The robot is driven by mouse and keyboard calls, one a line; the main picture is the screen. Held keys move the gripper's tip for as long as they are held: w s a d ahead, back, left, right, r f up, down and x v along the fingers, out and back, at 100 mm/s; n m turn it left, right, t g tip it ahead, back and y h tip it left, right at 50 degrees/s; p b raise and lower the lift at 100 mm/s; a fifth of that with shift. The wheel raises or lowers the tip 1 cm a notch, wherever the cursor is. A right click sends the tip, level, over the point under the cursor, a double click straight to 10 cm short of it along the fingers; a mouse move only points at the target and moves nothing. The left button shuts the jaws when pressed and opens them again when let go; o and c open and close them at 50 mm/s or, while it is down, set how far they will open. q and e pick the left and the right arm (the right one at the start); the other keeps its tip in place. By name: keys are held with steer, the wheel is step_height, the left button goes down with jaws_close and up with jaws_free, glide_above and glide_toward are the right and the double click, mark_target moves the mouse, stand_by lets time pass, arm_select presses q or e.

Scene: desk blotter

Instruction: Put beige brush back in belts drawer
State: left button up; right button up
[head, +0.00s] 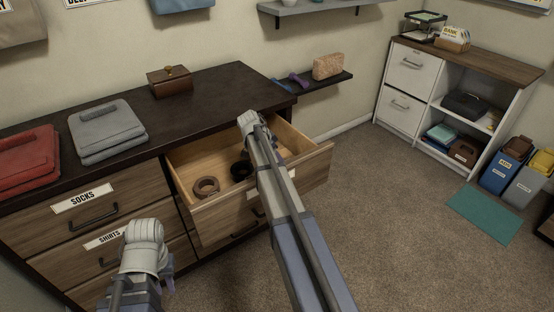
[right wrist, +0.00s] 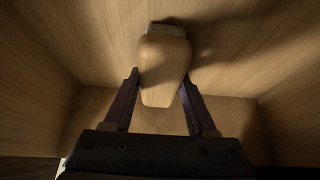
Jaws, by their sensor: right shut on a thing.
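The beige brush (right wrist: 165,65) shows in the right wrist view, its rounded wooden body between the fingers of my right gripper (right wrist: 160,82), which is shut on it. Its grey bristle end points to the top of that view, close to bare wood inside the drawer. I cannot tell whether it touches the wood. In the head view the open drawer (head: 293,163) holds a coiled brown belt (head: 206,187) and a coiled black belt (head: 240,171). My right arm reaches over it and hides the brush. My left gripper (head: 167,283) is low at the left, mostly hidden by its arm.
The dark dresser top (head: 222,97) carries a red folded item (head: 28,157), a grey folded item (head: 107,131) and a wooden box (head: 170,80). A small shelf (head: 318,84) is on the wall behind. Open carpet lies to the right.

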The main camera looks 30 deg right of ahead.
steer(key=shift+f, duration=0.2)
steer(key=o, duration=1.2)
steer(key=shift+r, duration=0.1)
steer(key=shift+a+r, duration=0.1)
steer(key=shift+r, duration=0.25)
steer(key=p+v, duration=1)
steer(key=v, duration=0.1)
steer(key=shift+a+r+p, duration=0.15)
steer(key=shift+r+p, duration=0.1)
steer(key=shift+p, duration=0.05)
